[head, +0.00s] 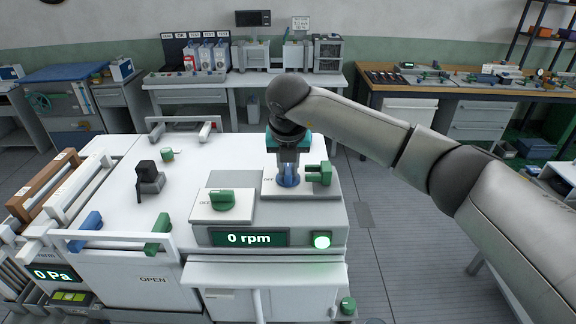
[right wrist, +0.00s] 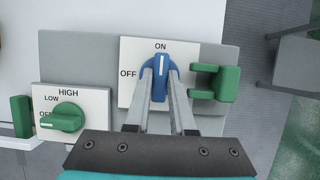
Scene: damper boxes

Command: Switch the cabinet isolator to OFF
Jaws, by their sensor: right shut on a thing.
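The cabinet isolator is a blue rotary knob (right wrist: 161,76) on a white plate marked ON and OFF (right wrist: 129,97). Its white pointer line points up to ON in the right wrist view. In the head view the blue knob (head: 288,178) sits on top of the grey control box (head: 333,212). My right gripper (right wrist: 161,82) reaches down from above, its two fingers on either side of the knob's grip, shut on it; it also shows in the head view (head: 288,170). My left gripper is in neither view.
A green bracket-shaped part (right wrist: 228,84) stands close to the right of the knob. A green selector knob (right wrist: 68,117), marked LOW and HIGH, lies to the left. The box's display (head: 249,239) reads 0 rpm, and a green lamp (head: 321,241) is lit beside it.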

